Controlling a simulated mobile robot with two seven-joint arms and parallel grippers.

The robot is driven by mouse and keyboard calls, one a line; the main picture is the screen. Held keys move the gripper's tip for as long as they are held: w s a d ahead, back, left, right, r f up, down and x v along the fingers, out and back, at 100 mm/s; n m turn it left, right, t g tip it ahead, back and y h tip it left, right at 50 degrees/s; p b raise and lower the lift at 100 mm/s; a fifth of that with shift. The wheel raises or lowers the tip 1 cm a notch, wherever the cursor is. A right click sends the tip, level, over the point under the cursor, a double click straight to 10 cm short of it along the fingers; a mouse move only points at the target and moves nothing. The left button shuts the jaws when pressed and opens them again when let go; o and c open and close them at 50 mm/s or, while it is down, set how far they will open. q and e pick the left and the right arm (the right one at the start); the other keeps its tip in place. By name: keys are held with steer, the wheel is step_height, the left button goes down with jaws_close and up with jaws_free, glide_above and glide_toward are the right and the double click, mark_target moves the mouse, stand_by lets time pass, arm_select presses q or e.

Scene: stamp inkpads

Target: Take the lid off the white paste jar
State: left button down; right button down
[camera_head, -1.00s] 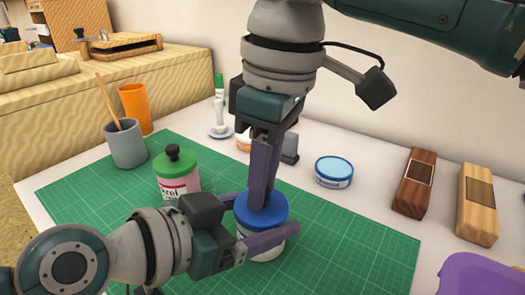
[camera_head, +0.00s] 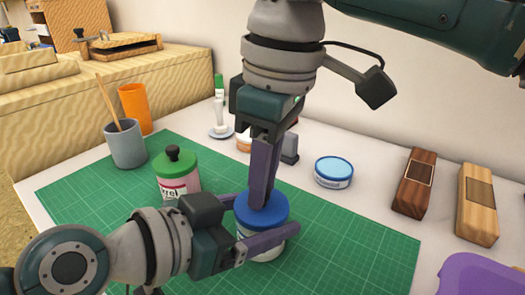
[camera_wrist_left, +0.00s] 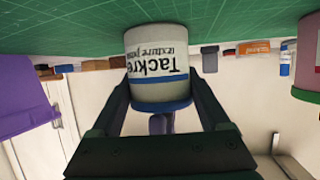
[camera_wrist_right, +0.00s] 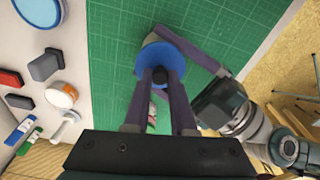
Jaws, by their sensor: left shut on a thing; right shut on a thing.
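The white paste jar (camera_wrist_left: 158,52) stands on the green cutting mat, with "Tackre" and "texture" lettering on its label. Its blue lid (camera_head: 262,212) sits on top, and in the right wrist view the lid (camera_wrist_right: 178,58) has a small dark knob (camera_wrist_right: 160,75). My left gripper (camera_head: 268,222) comes in low from the left, with its fingers on either side of the jar body, shut on it. My right gripper (camera_head: 260,203) points down from above and is shut on the lid's knob. In the head view its fingers hide the knob.
A pink jar with a green lid (camera_head: 175,170) stands close left on the mat (camera_head: 350,245). A grey cup (camera_head: 126,145) and orange cup (camera_head: 135,105) are further left. A blue inkpad tin (camera_head: 333,172), wooden blocks (camera_head: 414,185) and a purple container (camera_head: 480,278) are right.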

steer(key=shift+r, duration=0.1)
steer(key=shift+r, duration=1)
steer(key=shift+r, duration=2)
arm_select(q)
jaws_free()
